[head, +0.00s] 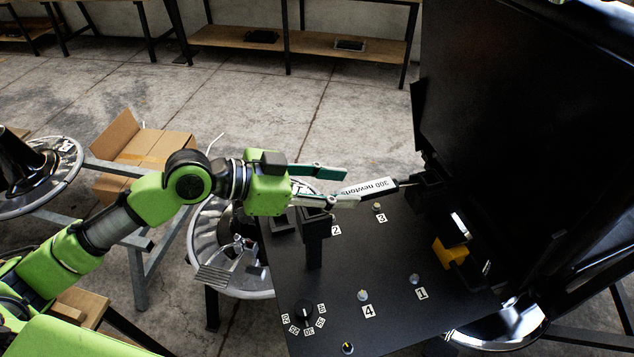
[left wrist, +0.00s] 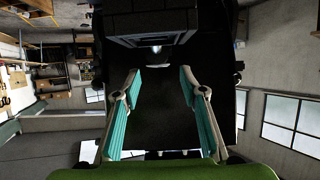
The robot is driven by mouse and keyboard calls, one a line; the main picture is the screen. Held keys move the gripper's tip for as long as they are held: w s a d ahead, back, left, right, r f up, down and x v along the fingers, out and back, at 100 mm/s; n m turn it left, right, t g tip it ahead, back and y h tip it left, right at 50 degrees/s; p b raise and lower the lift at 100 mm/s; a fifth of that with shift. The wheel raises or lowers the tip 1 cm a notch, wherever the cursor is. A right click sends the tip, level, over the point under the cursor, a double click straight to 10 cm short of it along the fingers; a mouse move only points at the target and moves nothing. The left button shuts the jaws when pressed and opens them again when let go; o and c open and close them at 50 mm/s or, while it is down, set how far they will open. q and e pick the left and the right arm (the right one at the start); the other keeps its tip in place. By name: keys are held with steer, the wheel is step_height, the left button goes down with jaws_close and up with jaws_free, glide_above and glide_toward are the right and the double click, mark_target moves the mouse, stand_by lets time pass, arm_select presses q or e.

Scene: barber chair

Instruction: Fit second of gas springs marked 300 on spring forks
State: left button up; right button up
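A gas spring (head: 368,188) with a white label reading "300 newtons" lies nearly level above the black plate. Its thin rod points right to a black fork-like bracket (head: 428,187) on the chair; I cannot tell whether it is seated there. Its left end lies by the top of a black post (head: 314,238), partly hidden by my lower finger. My left gripper (head: 350,188) is open at the spring's left part. In the left wrist view my left gripper (left wrist: 162,84) has its fingers wide apart, with no spring visibly clamped. My right gripper is not in view.
The black plate (head: 330,285) carries number tags, small knobs and a dial (head: 303,316). The large dark chair part (head: 520,120) fills the right. A yellow part (head: 443,252) sits under it. An open cardboard box (head: 140,150) and a wheel-like metal base (head: 222,240) stand on the left.

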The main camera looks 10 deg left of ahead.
arm_select(q)
steer(key=shift+v, duration=2.5)
